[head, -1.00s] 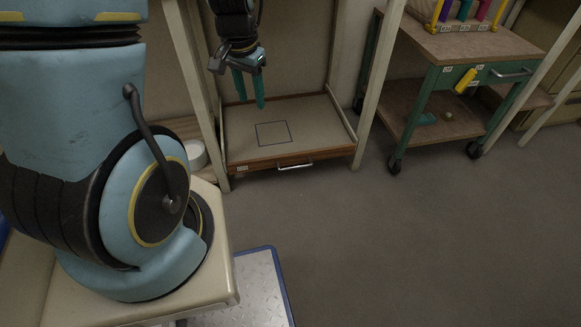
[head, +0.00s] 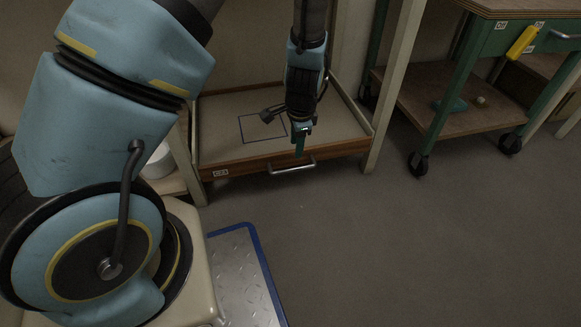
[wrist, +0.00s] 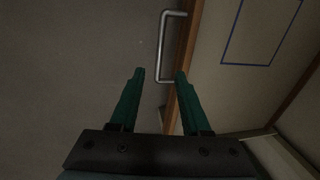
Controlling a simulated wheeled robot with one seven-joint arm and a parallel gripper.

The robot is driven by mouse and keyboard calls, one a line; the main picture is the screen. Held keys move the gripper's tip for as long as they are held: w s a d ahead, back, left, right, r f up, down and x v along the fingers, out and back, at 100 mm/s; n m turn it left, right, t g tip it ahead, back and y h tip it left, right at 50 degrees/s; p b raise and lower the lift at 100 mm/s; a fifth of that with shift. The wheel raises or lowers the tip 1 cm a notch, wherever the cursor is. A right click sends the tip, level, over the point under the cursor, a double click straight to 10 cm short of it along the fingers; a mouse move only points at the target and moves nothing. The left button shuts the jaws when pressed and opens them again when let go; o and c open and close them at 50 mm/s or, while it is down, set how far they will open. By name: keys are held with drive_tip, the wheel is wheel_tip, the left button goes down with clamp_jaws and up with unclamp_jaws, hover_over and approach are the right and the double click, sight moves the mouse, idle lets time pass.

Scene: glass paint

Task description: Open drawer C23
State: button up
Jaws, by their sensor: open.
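A low wooden drawer (head: 240,160) with a label at its left front stands in the frame ahead; the label is too small to read surely. Its metal bar handle (head: 292,166) is on the front face, and the handle also shows in the wrist view (wrist: 163,45). A blue square outline is on its flat inside surface. My gripper (head: 300,146) points down over the drawer's front edge, close to the handle.
A green wheeled cart (head: 448,85) with a yellow object (head: 522,43) hanging at its top stands at the right. A pale post (head: 392,90) rises beside the drawer's right side. A blue-edged metal plate (head: 240,275) lies on the floor. The floor before the drawer is clear.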

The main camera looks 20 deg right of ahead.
sight(294, 168)
drive_tip(key=f+b, duration=0.1)
drive_tip(key=f, duration=0.2)
drive_tip(key=w+f+b, duration=0.1)
drive_tip(key=f+b, duration=0.1)
drive_tip(key=f, duration=0.2)
drive_tip(key=w+f+b, duration=0.1)
drive_tip(key=f, duration=0.2)
drive_tip(key=shift+d+f+b, duration=0.1)
drive_tip(key=shift+f+b, duration=0.25)
drive_tip(key=shift+b, duration=0.05)
clamp_jaws()
idle(0.9)
